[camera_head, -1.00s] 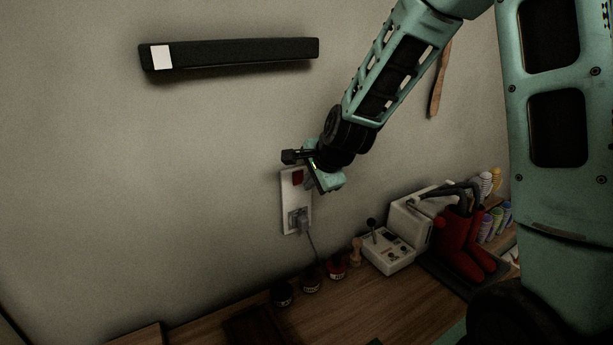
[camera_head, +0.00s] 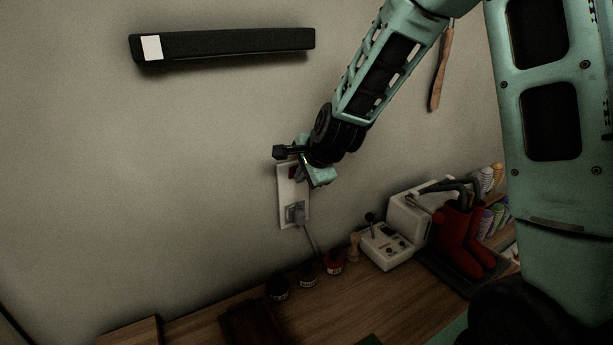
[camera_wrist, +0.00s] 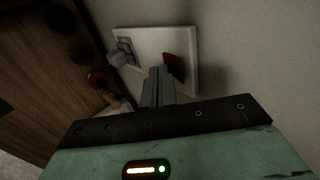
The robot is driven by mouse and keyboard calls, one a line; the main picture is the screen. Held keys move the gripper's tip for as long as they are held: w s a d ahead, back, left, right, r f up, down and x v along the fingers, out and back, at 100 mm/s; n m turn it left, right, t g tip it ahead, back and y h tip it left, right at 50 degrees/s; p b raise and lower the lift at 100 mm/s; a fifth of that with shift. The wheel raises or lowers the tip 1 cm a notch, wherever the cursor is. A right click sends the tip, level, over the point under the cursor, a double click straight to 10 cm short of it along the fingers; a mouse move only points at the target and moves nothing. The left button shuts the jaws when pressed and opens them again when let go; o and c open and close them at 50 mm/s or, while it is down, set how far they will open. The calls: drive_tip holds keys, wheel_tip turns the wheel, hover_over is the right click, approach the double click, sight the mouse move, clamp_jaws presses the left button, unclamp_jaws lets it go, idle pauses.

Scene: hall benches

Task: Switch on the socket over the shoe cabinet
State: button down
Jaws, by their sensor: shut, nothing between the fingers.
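The socket (camera_head: 285,205) is a white wall plate above the wooden cabinet top, with a grey plug (camera_head: 296,213) in its lower part and a cord hanging down. Its red rocker switch (camera_wrist: 174,67) shows in the wrist view, on the plate's other end from the plug. In the head view my gripper partly covers the switch. My gripper (camera_wrist: 158,72) is shut and empty. Its fingertips are over the plate just beside the red switch in the wrist view; I cannot tell whether they touch it.
The cabinet top (camera_head: 200,325) below holds small dark jars (camera_head: 279,289), a red-lidded jar (camera_head: 334,264), a white device with a lever (camera_head: 387,246) and red boots (camera_head: 465,240) on a tray. A black bar (camera_head: 225,43) is on the wall above. The wall left of the socket is bare.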

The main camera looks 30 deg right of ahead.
drive_tip(key=shift+r+p, duration=0.6)
drive_tip(key=shift+r, duration=0.25)
